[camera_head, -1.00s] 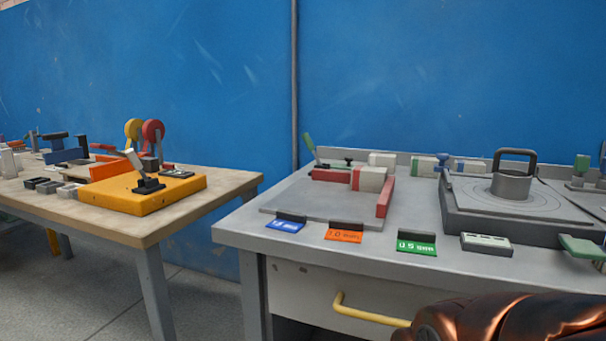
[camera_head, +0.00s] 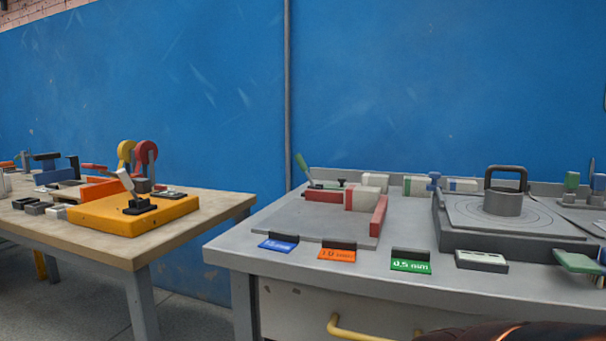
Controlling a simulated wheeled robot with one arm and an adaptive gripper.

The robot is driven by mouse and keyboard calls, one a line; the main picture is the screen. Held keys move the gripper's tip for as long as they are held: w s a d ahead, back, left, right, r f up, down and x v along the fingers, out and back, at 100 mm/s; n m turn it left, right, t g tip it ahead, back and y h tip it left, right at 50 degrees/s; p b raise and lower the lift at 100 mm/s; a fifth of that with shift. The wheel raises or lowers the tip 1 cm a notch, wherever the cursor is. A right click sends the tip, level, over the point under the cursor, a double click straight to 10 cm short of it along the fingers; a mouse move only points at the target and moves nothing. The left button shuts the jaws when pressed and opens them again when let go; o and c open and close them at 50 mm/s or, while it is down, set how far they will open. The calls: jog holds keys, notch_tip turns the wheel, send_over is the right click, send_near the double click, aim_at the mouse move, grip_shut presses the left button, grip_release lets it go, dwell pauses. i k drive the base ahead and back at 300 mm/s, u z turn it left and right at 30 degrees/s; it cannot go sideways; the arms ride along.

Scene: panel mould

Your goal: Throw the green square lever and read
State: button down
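A lever with a green handle (camera_head: 302,167) tilts up at the back left of the grey table, behind a low red bar. I cannot tell from shape alone which of these is the square lever. A small grey unit with a pale window (camera_head: 482,260) sits at the front, its markings too small to read. My gripper is out of view; only a sliver of my dark coppery arm shows at the bottom right.
The grey table (camera_head: 300,262) holds blue, orange and green "0.5 mm" cards (camera_head: 411,265) and a round pot with a handle (camera_head: 503,202). A yellow drawer handle (camera_head: 350,330) sticks out below. A wooden table (camera_head: 110,250) with an orange base (camera_head: 130,216) stands left, across a gap.

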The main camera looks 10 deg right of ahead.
aim_at(302, 165)
jog(key=u, duration=2.55)
jog(key=k, duration=1)
jog(key=z, duration=1.1)
jog(key=i, duration=0.95)
